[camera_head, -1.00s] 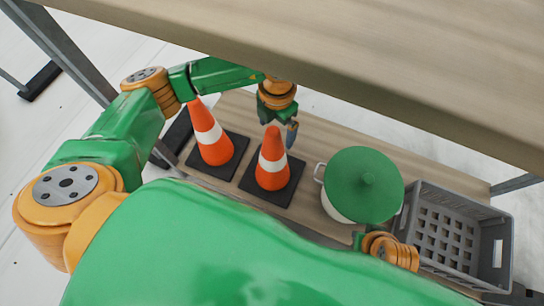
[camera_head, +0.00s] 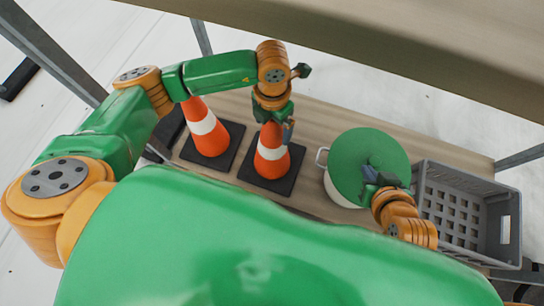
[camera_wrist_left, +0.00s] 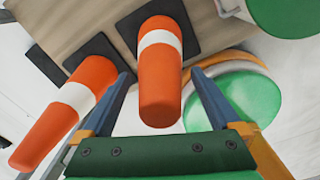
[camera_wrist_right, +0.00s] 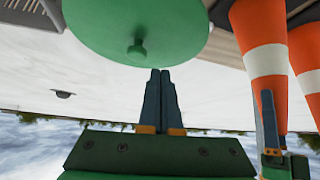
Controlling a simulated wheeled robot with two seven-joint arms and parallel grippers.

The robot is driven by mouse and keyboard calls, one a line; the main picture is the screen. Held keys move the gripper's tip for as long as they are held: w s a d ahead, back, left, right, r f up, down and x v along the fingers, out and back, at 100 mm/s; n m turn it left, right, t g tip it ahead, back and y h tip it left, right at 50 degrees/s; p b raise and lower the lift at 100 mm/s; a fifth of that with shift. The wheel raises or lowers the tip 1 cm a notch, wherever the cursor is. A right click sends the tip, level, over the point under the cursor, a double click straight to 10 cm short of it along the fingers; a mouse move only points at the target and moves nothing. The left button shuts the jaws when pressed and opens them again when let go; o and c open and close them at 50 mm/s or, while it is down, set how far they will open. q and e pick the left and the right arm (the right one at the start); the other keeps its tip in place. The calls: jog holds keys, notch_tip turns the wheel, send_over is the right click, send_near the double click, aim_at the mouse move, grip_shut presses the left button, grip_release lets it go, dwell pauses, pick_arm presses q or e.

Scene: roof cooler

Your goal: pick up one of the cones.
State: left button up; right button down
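Two orange cones with white bands and dark square bases stand on the wooden shelf: a left cone (camera_head: 208,135) and a right cone (camera_head: 270,160). My left gripper (camera_head: 280,131) is at the top of the right cone. In the left wrist view it is open (camera_wrist_left: 161,76), with the right cone (camera_wrist_left: 160,85) showing between its fingers and the left cone (camera_wrist_left: 62,115) outside them. Whether a finger touches the cone cannot be told. My right gripper (camera_head: 378,174) is over the green pot lid; the right wrist view shows its fingers together and empty (camera_wrist_right: 160,72).
A pot with a green lid (camera_head: 362,150) stands right of the cones, and a grey crate (camera_head: 460,225) is beyond it. The wooden upper shelf (camera_head: 420,50) overhangs the scene. Metal posts (camera_head: 50,55) stand at the sides.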

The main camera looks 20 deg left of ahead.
pick_arm(q)
grip_shut()
